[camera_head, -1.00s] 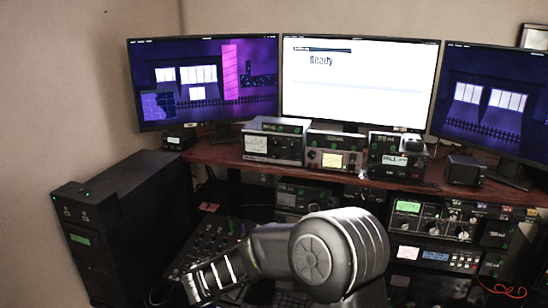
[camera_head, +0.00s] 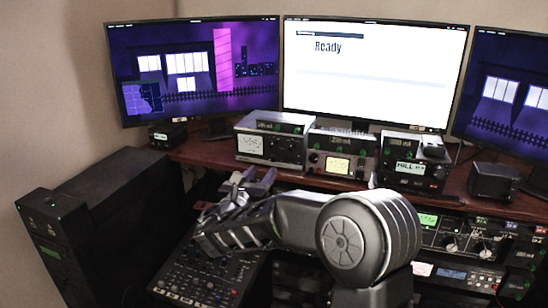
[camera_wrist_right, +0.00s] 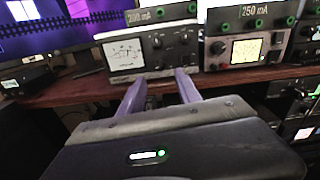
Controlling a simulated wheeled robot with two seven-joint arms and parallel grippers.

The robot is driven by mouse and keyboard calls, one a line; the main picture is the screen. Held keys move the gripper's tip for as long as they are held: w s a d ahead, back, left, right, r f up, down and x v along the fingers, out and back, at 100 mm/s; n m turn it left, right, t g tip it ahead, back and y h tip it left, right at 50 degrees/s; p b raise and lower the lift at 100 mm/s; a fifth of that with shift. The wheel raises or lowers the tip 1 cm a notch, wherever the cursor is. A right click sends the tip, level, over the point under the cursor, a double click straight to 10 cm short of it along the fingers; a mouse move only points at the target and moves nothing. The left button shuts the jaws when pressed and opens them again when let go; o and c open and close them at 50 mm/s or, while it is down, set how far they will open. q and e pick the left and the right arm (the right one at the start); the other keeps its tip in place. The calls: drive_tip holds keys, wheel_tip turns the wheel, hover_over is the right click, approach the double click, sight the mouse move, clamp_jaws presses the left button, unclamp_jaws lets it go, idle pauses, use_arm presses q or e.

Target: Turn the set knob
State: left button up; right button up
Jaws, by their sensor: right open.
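Three tuner boxes stand in a row on the wooden shelf. The left tuner (camera_head: 271,146) has a white meter and dark knobs, which also show in the right wrist view (camera_wrist_right: 157,42). The middle tuner (camera_head: 340,166) has a lit yellowish meter and a knob (camera_wrist_right: 218,48) left of it. The right tuner (camera_head: 412,172) has a small lit display. I cannot read which knob is the set knob. My right gripper (camera_head: 256,180) is open and empty, its purple fingers pointing at the shelf edge below the left tuner, apart from every knob. In the right wrist view its fingertips (camera_wrist_right: 161,76) are spread. My left gripper is out of view.
Monitors (camera_head: 374,75) stand behind the tuners, the middle one showing "Ready". A small black box (camera_head: 493,181) sits on the shelf at right. A mixer panel (camera_head: 205,277) lies below my right arm, and a dark computer tower (camera_head: 100,215) stands at left.

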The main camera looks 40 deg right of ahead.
sight(272, 159)
drive_tip(key=p+x, duration=0.2)
drive_tip(key=x, duration=0.5)
drive_tip(key=shift+w+d, duration=0.1)
drive_tip(key=shift+d, duration=0.1)
drive_tip(key=shift+c, duration=0.3)
clamp_jaws()
idle(0.4)
